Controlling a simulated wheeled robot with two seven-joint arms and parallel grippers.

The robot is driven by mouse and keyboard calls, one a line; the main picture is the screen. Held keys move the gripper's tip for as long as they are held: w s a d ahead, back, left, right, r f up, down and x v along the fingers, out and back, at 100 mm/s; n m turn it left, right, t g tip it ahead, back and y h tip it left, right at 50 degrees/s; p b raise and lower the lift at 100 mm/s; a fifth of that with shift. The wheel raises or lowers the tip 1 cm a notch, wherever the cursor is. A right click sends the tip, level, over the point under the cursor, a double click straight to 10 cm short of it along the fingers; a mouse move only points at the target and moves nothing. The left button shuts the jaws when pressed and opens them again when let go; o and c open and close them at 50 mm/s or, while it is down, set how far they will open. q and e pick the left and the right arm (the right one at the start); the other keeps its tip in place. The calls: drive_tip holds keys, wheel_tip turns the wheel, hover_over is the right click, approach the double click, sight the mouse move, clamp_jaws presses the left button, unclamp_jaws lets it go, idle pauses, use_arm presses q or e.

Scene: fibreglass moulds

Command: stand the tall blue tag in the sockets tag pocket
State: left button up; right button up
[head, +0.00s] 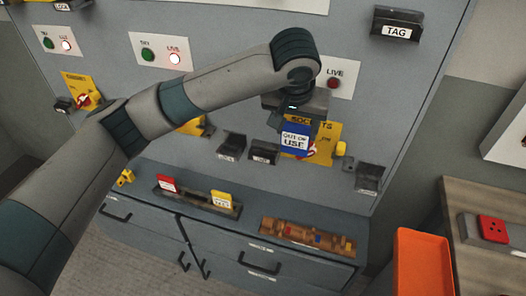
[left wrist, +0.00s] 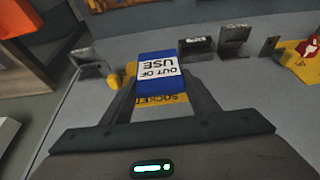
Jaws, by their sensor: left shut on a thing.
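The blue tag (head: 295,139) with a white "OUT OF USE" label is held by my left gripper (head: 295,118), in front of the yellow sockets plate (head: 327,142). In the left wrist view the blue tag (left wrist: 157,72) sits between the two fingers of my left gripper (left wrist: 158,92), which is shut on it. Part of the sockets plate (left wrist: 170,99) shows behind it. Small dark pockets stand near the plate: two to its left (head: 232,146) (head: 264,152) and one to its right (head: 369,177). Their labels are too small to read. My right gripper is out of view.
A ledge tray (head: 190,203) holds a red tag (head: 167,184) and a yellow tag (head: 221,198). A wooden tray (head: 307,237) lies on the cabinet top. A larger TAG pocket (head: 397,24) is high on the panel. An orange bin (head: 424,262) stands at the right.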

use_arm(q)
drive_tip(key=w+a+f+p, duration=0.1)
drive_tip(key=w+a+f, duration=0.1)
drive_tip(key=w+a+f+p, duration=0.2)
drive_tip(key=w+a, duration=0.1)
drive_tip(key=w+a+f+p, duration=0.1)
drive_tip(key=w+a+f, duration=0.1)
drive_tip(key=w, duration=0.1)
drive_tip(key=shift+w+a+f, duration=0.2)
drive_tip(key=shift+a+f, duration=0.2)
drive_tip(key=shift+f+p, duration=1.1)
drive_tip(key=shift+f, duration=0.95)
drive_tip(key=o, duration=1)
drive_tip(key=shift+f, duration=0.1)
